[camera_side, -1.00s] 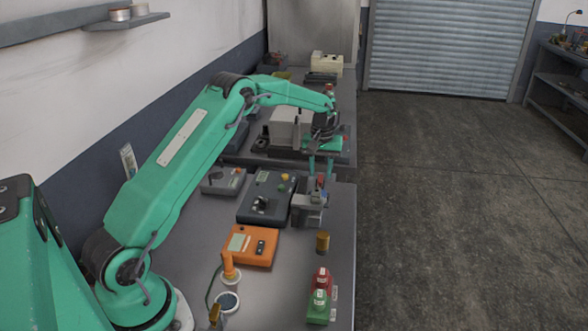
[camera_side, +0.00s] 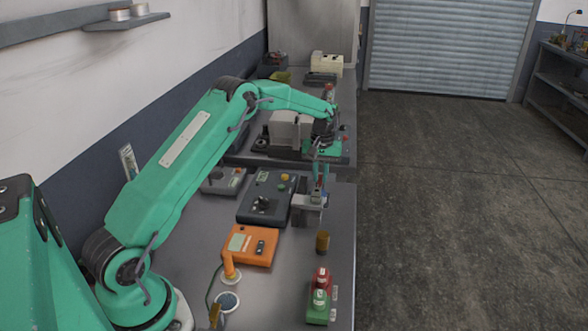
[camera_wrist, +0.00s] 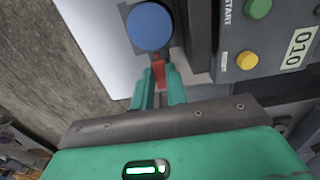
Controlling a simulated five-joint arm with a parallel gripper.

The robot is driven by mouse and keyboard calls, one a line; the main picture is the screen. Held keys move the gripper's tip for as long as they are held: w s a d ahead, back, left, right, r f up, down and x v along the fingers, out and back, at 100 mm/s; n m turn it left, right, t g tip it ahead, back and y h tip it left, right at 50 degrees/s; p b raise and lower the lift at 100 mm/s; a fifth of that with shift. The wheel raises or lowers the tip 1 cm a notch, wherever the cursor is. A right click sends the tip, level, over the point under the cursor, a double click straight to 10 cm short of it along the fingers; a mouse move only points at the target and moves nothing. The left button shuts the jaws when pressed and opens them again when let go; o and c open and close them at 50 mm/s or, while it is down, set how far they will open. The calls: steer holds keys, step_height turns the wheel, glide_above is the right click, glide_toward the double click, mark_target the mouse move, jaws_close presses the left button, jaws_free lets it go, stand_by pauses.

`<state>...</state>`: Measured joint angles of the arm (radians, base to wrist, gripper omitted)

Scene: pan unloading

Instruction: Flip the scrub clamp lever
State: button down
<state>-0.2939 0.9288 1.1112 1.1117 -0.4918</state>
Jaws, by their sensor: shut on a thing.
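The scrub clamp's red lever (camera_wrist: 159,72) shows in the wrist view between the tips of my two green fingers. My gripper (camera_wrist: 160,80) is shut on it, and the fingers hide part of it. A round blue part (camera_wrist: 150,27) sits just beyond the lever. In the side view my gripper (camera_side: 321,184) points down over the grey clamp station (camera_side: 307,215) near the bench's right edge. The lever is mostly hidden by the fingers there, and its exact angle cannot be told.
A dark control box (camera_side: 262,205) with green and yellow buttons stands close left of the station. A grey machine (camera_side: 290,130) stands behind.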

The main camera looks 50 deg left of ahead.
steer(key=shift+w+a+g, duration=0.1)
steer(key=shift+a+g, duration=0.15)
steer(key=shift+g, duration=0.25)
steer(key=c, duration=1.4)
jaws_free()
steer(key=shift+d, duration=0.1)
steer(key=shift+r, duration=0.15)
steer(key=shift+w+r, duration=0.25)
steer(key=shift+r, duration=1.65)
steer(key=shift+w+r, duration=0.2)
steer(key=shift+r, duration=1.7)
